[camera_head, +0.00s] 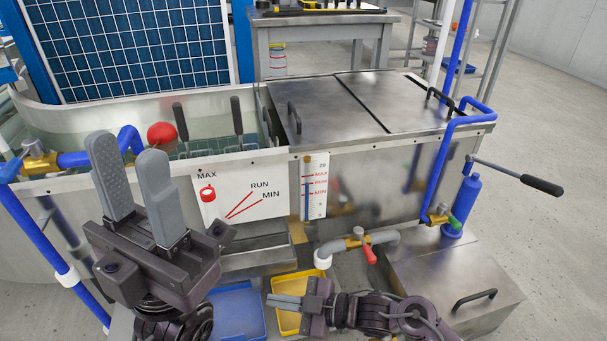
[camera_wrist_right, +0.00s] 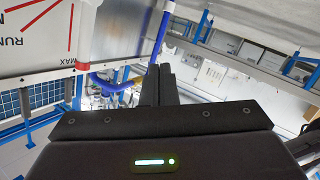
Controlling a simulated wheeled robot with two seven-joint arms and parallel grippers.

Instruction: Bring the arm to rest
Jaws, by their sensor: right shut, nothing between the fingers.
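My left gripper (camera_head: 128,148) is at the left of the head view, its two grey fingers pointing up with a gap between them. It is open and empty, in front of the water tank. My right gripper (camera_head: 272,301) is low in the middle of the head view, its fingers pointing left. It is shut with nothing in it, over the yellow tray. In the right wrist view its dark fingers (camera_wrist_right: 159,72) lie together.
The tank's gauge panel (camera_head: 240,194), a grey pipe with a red-handled valve (camera_head: 368,254) and a steel box (camera_head: 470,285) stand near my right arm. A blue tray (camera_head: 238,312) and yellow tray (camera_head: 286,322) lie below. Floor at the right is clear.

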